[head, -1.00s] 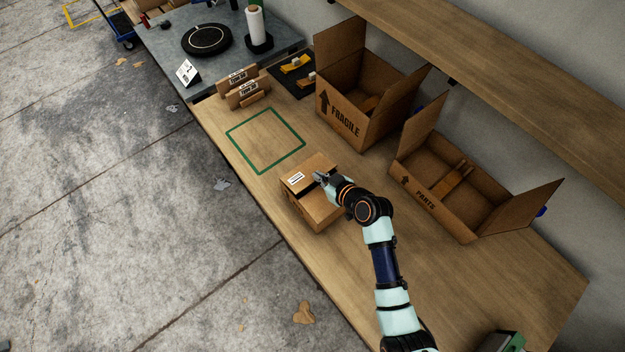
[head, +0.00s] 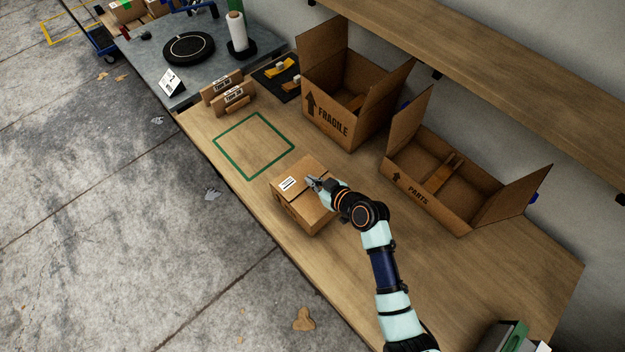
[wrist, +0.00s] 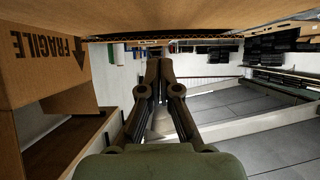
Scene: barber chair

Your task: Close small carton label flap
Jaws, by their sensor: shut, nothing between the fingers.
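The small carton (head: 305,215) sits on the wooden bench in the head view. Its flap with the white label (head: 288,183) lies low over the carton's top, near flat; whether it is fully flush I cannot tell. My gripper (head: 311,182) is shut and empty, with its tips at the flap's edge beside the label. Exact contact is too small to make out. In the wrist view my shut fingers (wrist: 159,65) point away, and a cardboard surface (wrist: 180,18) spans the top edge close to them. The label is not visible there.
The open FRAGILE box (head: 335,115) and the open PARTS box (head: 435,190) stand behind the carton. A green outlined square (head: 222,148) on the bench is empty. Small labelled cartons (head: 228,95) stand beyond it. A shelf (head: 500,85) runs along the wall.

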